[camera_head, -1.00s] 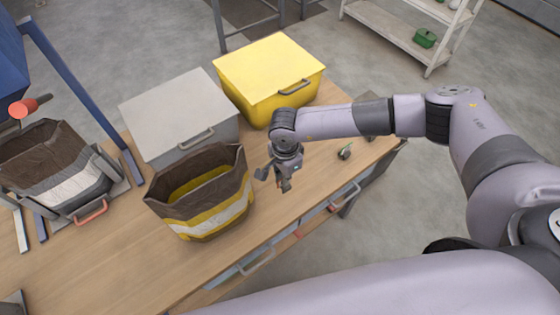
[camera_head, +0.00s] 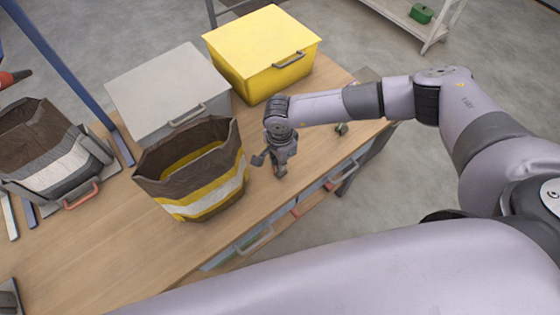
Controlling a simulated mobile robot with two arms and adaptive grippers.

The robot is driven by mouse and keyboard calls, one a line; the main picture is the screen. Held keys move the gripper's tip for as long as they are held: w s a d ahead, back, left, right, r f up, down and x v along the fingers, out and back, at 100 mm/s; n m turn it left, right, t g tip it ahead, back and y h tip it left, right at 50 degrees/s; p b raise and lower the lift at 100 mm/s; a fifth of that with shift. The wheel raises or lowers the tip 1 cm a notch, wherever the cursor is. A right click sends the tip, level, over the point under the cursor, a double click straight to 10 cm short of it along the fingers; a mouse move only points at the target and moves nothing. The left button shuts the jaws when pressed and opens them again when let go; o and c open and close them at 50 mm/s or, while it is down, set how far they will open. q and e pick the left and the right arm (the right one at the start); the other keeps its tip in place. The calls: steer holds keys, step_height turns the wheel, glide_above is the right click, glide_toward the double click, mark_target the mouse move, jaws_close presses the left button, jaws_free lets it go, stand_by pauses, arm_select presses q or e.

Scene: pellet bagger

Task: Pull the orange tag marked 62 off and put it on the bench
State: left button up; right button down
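I cannot make out an orange tag marked 62 in the head view. My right gripper (camera_head: 269,166) points down over the wooden bench (camera_head: 110,245), just right of the brown, white and yellow open bag (camera_head: 212,198). Its fingers look spread apart, with nothing visible between them. I cannot tell whether it touches the bench. A small orange-red piece (camera_head: 298,211) shows at the bench's front edge by the drawers, too small to read. My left gripper is not in view.
A grey lidded box (camera_head: 168,92) and a yellow lidded box (camera_head: 262,45) stand behind the bag. A small greenish item (camera_head: 341,128) lies at the bench's right.

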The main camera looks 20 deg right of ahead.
steer(key=shift+f, duration=0.35)
steer(key=c, duration=1.7)
jaws_free()
steer(key=shift+r, duration=0.1)
step_height(320, 180, up, 12)
